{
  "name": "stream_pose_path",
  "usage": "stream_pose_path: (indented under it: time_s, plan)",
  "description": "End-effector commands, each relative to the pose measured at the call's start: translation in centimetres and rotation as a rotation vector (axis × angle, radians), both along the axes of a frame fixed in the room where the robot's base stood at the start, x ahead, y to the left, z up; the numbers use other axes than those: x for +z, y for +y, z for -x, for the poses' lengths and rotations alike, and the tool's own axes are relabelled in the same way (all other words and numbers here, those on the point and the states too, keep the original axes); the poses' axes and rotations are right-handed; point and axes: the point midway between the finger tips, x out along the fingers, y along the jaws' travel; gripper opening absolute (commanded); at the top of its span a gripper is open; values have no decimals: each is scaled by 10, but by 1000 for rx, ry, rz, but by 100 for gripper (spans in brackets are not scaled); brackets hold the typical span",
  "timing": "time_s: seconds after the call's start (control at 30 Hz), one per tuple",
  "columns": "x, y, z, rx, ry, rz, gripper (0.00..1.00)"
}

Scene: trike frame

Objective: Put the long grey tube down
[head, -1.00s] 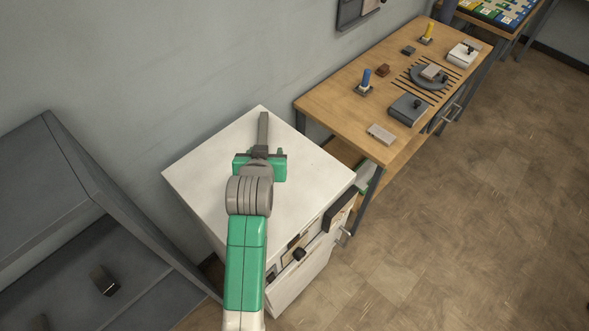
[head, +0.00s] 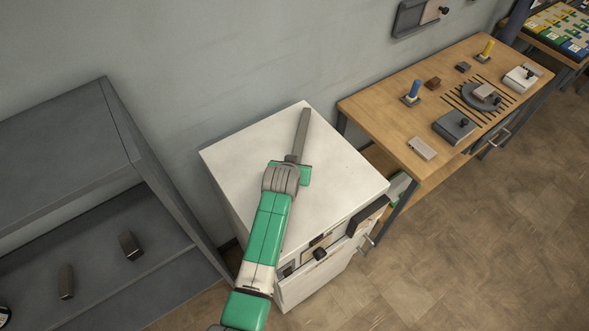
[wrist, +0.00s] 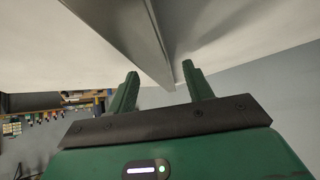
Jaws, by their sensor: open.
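The long grey tube (head: 303,132) lies on the white top of the cabinet (head: 240,155), running from near its back corner toward the front. My arm hides its middle, and a strip of it shows along the arm's right side. In the wrist view the tube (wrist: 128,32) runs down the picture, and its lower end shows between my two green fingers. My gripper (head: 291,160) is over the cabinet top at the tube. In the wrist view my gripper (wrist: 160,72) has its fingers spread, with a gap visible on each side of the tube.
A wooden workbench (head: 385,115) with small blocks, pegs and a round grey plate stands to the right. A dark grey shelf unit (head: 60,130) with small blocks is at the left. The cabinet's drawer (head: 325,250) at the front is partly open and holds parts. The wall is close behind.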

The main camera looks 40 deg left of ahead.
Motion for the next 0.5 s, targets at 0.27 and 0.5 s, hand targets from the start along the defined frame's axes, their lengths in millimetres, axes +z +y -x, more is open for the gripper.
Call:
stream_pose_path:
  time_s: [0.27,0.5]
  plan:
    - [-2,1,-3,0,-1,-1,51]
    - [-2,1,-3,0,-1,-1,4]
